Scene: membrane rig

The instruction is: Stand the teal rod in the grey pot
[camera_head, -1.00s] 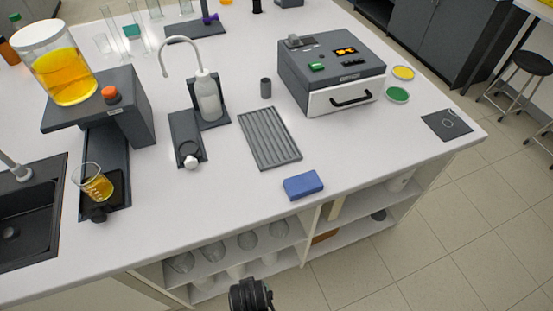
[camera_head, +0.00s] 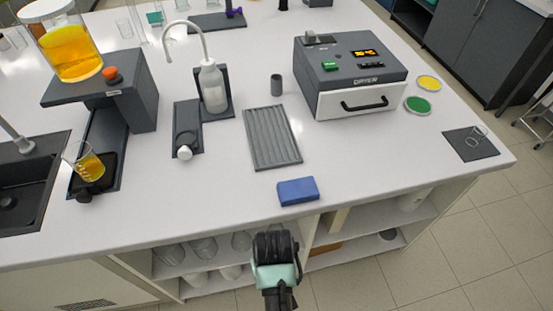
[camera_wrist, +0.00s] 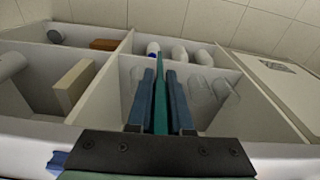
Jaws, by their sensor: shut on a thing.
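The grey pot (camera_head: 277,85) is a small dark grey upright cylinder on the white bench, between the wash bottle and the dryer. My gripper shows in the wrist view (camera_wrist: 160,75) with its two dark fingers shut on the teal rod (camera_wrist: 161,90), a thin strip between them that reaches past the fingertips. In the head view my arm's end is low in the picture, in front of the bench edge and well apart from the pot; the fingers and rod are not clear there. In the wrist view the fingers face the open shelves under the bench.
A blue block (camera_head: 298,191) lies near the front edge, with a grey ribbed tray (camera_head: 272,138) behind it. The dryer (camera_head: 350,75) stands right of the pot; a wash bottle (camera_head: 213,88) stands left. Bare bench lies between tray and dryer.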

